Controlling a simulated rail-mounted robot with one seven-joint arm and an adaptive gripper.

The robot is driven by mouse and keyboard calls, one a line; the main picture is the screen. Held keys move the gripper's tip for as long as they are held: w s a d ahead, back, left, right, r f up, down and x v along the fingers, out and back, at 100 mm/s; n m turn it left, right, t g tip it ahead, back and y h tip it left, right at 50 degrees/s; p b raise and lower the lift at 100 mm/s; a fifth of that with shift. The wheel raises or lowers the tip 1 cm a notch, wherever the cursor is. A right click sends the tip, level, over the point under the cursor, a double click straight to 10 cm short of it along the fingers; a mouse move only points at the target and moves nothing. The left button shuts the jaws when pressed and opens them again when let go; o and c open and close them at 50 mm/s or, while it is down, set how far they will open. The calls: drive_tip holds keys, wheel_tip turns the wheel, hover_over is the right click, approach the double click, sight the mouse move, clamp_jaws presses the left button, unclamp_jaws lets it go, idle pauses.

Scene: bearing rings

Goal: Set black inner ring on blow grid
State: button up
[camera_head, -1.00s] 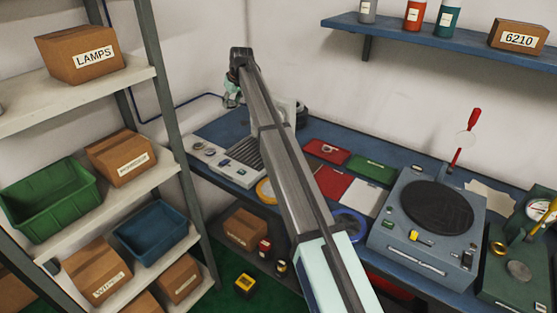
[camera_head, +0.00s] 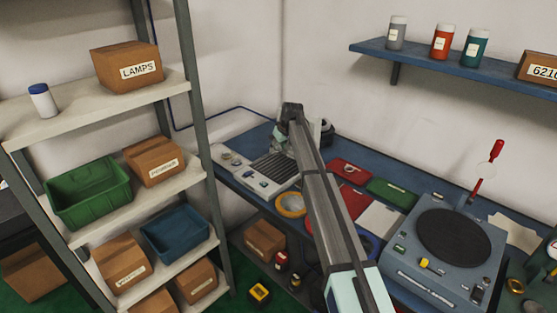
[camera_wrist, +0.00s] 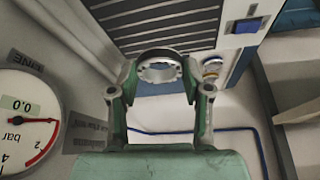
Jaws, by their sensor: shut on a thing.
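In the wrist view my gripper (camera_wrist: 160,76) is shut on a ring (camera_wrist: 160,53) with a dark rim and a lighter, notched inner part. The green fingers hold it from both sides. The blow grid (camera_wrist: 165,22), a panel of dark slats in a pale housing, lies just beyond the ring; the ring overlaps its near edge in the picture. I cannot tell whether the ring touches it. In the head view the blow grid (camera_head: 272,170) is on the left of the blue bench, and my arm's end is above and behind it. The gripper and ring are mostly hidden there.
A pressure gauge (camera_wrist: 25,118) reading 0.0 bar is at the wrist view's left. The grid housing has a blue switch (camera_wrist: 246,26) and small round parts beside it.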

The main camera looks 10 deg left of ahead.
sight(276, 165)
drive_tip(key=shift+f+p, duration=0.75)
drive_tip(key=shift+f, duration=3.05)
drive_tip(key=shift+f, duration=0.1)
drive_tip(key=shift+f, duration=0.1)
drive_tip(key=o, duration=1.2)
drive_tip(key=shift+r, duration=0.3)
drive_tip(key=b+v, duration=0.2)
drive_tip(key=v, duration=1)
drive_tip(key=shift+f+b, duration=0.1)
drive_tip(key=shift+b, duration=0.3)
